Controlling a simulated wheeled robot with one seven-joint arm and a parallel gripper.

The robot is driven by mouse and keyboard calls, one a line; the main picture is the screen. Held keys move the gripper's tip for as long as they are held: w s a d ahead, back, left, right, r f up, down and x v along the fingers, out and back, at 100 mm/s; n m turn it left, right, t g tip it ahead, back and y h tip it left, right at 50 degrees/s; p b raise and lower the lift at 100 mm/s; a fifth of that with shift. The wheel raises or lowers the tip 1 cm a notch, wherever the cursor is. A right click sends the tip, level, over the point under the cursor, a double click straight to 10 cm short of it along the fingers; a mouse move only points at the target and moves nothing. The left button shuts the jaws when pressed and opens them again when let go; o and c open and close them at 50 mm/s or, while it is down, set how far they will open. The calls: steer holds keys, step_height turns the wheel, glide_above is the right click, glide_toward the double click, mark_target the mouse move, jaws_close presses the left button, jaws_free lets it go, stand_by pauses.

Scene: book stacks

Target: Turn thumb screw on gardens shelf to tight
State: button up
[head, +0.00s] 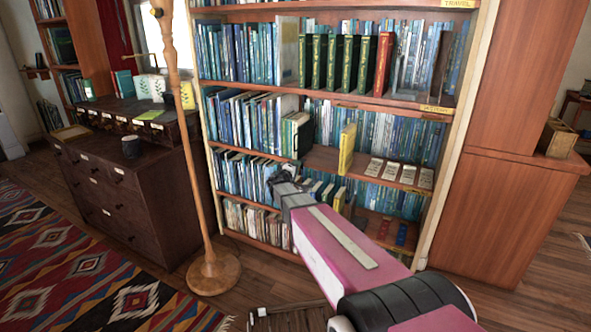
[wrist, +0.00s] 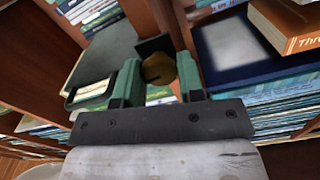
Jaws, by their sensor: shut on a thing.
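The thumb screw (wrist: 159,68) is a round, brass-coloured knob in the wrist view, with a dark slot on its face. My gripper (wrist: 160,78) has its two green fingers on either side of the knob, shut on it. A dark flat piece (wrist: 154,45) shows just behind the screw. In the head view my gripper (head: 287,172) is at the front of a middle shelf of the bookcase (head: 210,128). The screw itself cannot be made out there. I cannot read a gardens label in either view.
A yellow book (head: 347,150) stands right of my gripper, with several white cards (head: 397,174) lying beyond it. In the wrist view an orange-spined book (wrist: 285,28) is at upper right. A wooden pole stand (head: 213,272) and dark drawer cabinet (head: 122,200) are at left.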

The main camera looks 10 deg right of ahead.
steer(key=o, duration=0.9)
steer(key=shift+s, duration=0.1)
steer(key=v, duration=1)
steer(key=shift+s+a, duration=0.2)
steer(key=shift+s, duration=0.1)
steer(key=s+d+f+m+g+y, duration=0.1)
steer(key=s+d+f+m+g, duration=0.3)
steer(key=s, duration=0.3)
steer(key=s+d+f+m+g+y, duration=0.1)
steer(key=s+d+f+m+g, duration=0.1)
steer(key=s+d+f+g, duration=0.35)
steer(key=s+a+f+m+g+y, duration=0.2)
steer(key=s+g+y, duration=0.3)
steer(key=s, duration=1)
steer(key=a+y, duration=0.1)
steer(key=y, duration=0.2)
steer(key=shift+s+y, duration=0.3)
steer(key=shift+s, duration=0.1)
